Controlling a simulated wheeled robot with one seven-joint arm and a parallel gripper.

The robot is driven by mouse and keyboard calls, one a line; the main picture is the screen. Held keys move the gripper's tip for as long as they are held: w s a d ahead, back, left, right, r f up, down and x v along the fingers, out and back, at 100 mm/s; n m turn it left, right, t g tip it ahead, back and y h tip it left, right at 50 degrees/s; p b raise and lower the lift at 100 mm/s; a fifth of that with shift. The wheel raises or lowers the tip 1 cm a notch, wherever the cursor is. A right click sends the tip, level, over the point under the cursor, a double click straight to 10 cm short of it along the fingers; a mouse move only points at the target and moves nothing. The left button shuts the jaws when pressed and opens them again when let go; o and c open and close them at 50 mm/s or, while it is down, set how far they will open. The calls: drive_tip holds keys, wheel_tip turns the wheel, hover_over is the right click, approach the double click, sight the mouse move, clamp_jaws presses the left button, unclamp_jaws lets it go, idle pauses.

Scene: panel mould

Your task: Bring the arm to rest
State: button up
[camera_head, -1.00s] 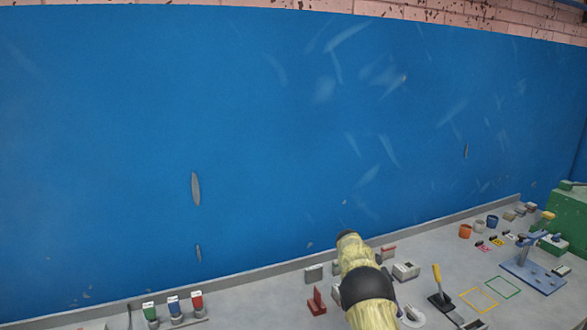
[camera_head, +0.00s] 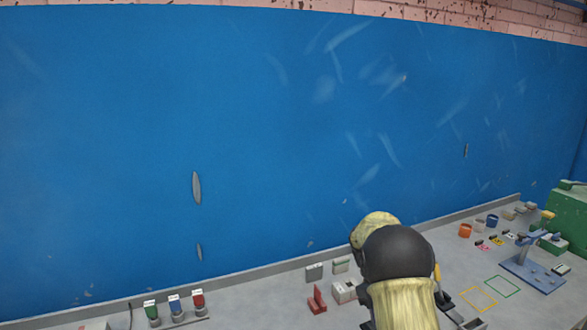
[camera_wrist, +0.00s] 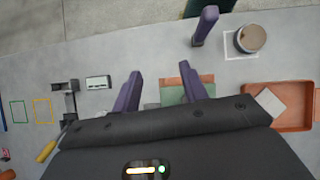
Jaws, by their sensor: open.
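My gripper (camera_wrist: 160,82) shows in the wrist view as two purple fingers standing apart with nothing held between them. Its dark body fills the bottom of that view. Below and beyond the fingers, a green and pinkish flat piece (camera_wrist: 184,91) lies on the grey bench. In the head view my arm, in a yellowish sleeve with a dark joint, rises at the lower middle. The gripper itself is hidden there. The arm covers part of the bench.
The wrist view shows an orange tray (camera_wrist: 287,124) at right and a round container (camera_wrist: 249,39) above it. The head view shows a blue stand (camera_head: 533,267), yellow (camera_head: 478,299) and green (camera_head: 502,286) outlines, a red piece (camera_head: 317,300) and a blue wall (camera_head: 270,150) behind the bench.

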drive_tip(key=s+a+r+m+t+y, duration=0.1)
drive_tip(key=s+a+t, duration=0.3)
drive_tip(key=s, duration=0.5)
drive_tip(key=s+a+m+t+y, duration=0.2)
drive_tip(key=s+a+m+t, duration=0.2)
drive_tip(key=s, duration=0.5)
drive_tip(key=shift+s+r, duration=0.3)
drive_tip(key=shift+r, duration=0.1)
